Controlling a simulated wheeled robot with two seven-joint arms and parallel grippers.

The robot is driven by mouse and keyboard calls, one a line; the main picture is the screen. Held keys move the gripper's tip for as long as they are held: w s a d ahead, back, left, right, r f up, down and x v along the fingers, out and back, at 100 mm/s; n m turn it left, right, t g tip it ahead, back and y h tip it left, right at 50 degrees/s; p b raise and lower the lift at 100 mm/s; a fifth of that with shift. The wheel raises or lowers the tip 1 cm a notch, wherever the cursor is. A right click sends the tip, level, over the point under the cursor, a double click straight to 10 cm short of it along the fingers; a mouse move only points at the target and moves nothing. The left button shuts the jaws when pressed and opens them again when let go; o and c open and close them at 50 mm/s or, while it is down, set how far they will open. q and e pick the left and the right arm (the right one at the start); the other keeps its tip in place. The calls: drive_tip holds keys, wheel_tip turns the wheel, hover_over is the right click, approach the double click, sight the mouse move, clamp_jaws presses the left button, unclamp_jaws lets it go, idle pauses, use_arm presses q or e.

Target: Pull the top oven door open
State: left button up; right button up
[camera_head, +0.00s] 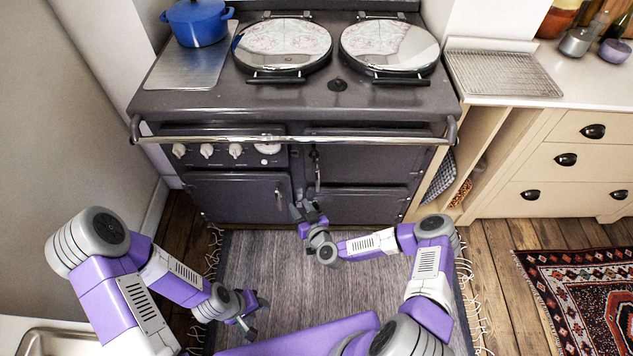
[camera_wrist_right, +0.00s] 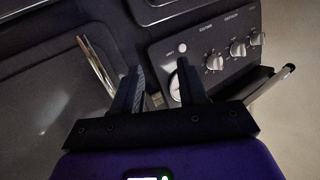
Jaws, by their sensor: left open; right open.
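The top oven door (camera_head: 375,165) is the dark upper right door of the range, and it is shut. Its slim metal handle (camera_head: 317,168) stands upright at the door's left edge. My right gripper (camera_head: 303,208) is open and empty, just in front of the range below this handle in the head view. In the right wrist view the handle (camera_wrist_right: 98,66) lies left of the open fingers (camera_wrist_right: 160,70), apart from them, with the door panel (camera_wrist_right: 40,120) beyond. My left gripper (camera_head: 256,312) is open and empty, low over the rug, far from the door.
A long metal rail (camera_head: 300,139) runs across the range front above the doors. Control knobs (camera_head: 207,150) and a round gauge (camera_head: 267,147) sit left of the door; the gauge (camera_wrist_right: 175,86) is close behind my right fingers in the wrist view. A grey rug (camera_head: 260,265) covers the floor.

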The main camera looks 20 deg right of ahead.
sight(318, 180)
drive_tip(key=w+d+m+t+h, duration=0.25)
drive_tip(key=d+h, duration=0.25)
drive_tip(key=d, duration=0.3)
drive_tip(key=shift+n, duration=0.45)
drive_tip(key=w+b, duration=0.1)
drive_tip(key=w, duration=0.1)
drive_tip(key=w+b, duration=0.1)
drive_tip(key=w, duration=0.2)
drive_tip(key=w+b, duration=0.1)
drive_tip(key=w, duration=0.1)
drive_tip(key=shift+w+d+r, duration=0.3)
drive_tip(key=shift+w+r, duration=0.05)
clamp_jaws()
